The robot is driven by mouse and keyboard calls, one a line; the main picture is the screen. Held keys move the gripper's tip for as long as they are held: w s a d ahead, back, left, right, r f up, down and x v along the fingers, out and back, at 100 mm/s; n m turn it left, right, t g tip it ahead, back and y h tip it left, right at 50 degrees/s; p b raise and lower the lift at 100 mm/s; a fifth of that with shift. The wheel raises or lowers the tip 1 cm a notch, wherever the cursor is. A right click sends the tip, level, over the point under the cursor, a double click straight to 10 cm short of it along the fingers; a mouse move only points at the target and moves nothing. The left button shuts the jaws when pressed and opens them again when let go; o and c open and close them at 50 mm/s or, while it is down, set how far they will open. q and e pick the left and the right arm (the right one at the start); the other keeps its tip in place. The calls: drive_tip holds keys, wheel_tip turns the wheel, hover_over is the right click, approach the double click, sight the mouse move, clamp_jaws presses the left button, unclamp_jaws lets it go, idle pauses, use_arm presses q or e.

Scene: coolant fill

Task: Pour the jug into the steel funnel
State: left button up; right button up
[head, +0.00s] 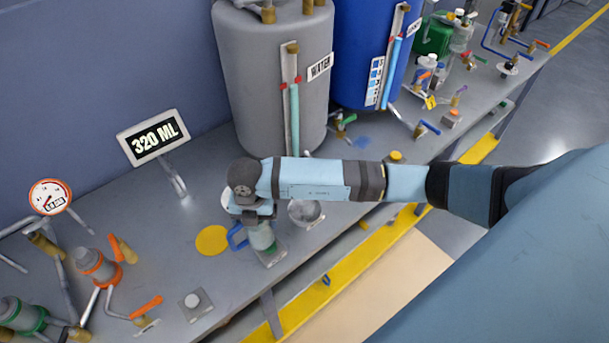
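My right arm comes in from the right, and its wrist is over the front part of the bench. My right gripper (250,213) points down there; its fingers are too small and hidden to tell open from shut. Just under it is a pale, clear vessel with green low down, seemingly the jug (262,238), with a blue handle (236,238) on its left. It looks upright; I cannot tell whether it is gripped. A round grey metal bowl shape, seemingly the steel funnel (305,211), is right of it, partly under my arm. My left gripper is not in view.
A grey WATER tank (262,85) and a blue tank (355,50) stand behind my arm. A 320 ML display (153,137), a gauge (49,197) and valves (97,265) are at left. A yellow disc (212,240) lies on clear bench (120,205).

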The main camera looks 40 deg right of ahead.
drive_tip(key=shift+a+m, duration=0.1)
drive_tip(key=shift+m, duration=0.4)
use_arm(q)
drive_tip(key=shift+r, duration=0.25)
use_arm(e)
drive_tip(key=shift+f, duration=0.1)
drive_tip(key=shift+d+f+y, duration=0.2)
drive_tip(key=shift+d+y, duration=0.5)
drive_tip(key=shift+y, duration=0.3)
drive_tip(key=d+y, duration=0.2)
drive_tip(key=y, duration=0.1)
drive_tip(key=d+y, duration=0.2)
drive_tip(key=shift+w+d+f+g+y, duration=0.1)
drive_tip(key=shift+w+d+g+y, duration=0.1)
drive_tip(key=shift+g+y, duration=0.15)
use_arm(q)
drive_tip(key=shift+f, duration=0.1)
use_arm(e)
drive_tip(key=shift+d+f+y, duration=0.25)
drive_tip(key=shift+y, duration=0.8)
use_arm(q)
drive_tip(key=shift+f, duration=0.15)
use_arm(e)
drive_tip(key=shift+f, duration=0.15)
use_arm(q)
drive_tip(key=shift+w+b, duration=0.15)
drive_tip(key=shift+b, duration=0.3)
use_arm(e)
drive_tip(key=shift+d+f+y, duration=0.1)
drive_tip(key=shift+y, duration=0.3)
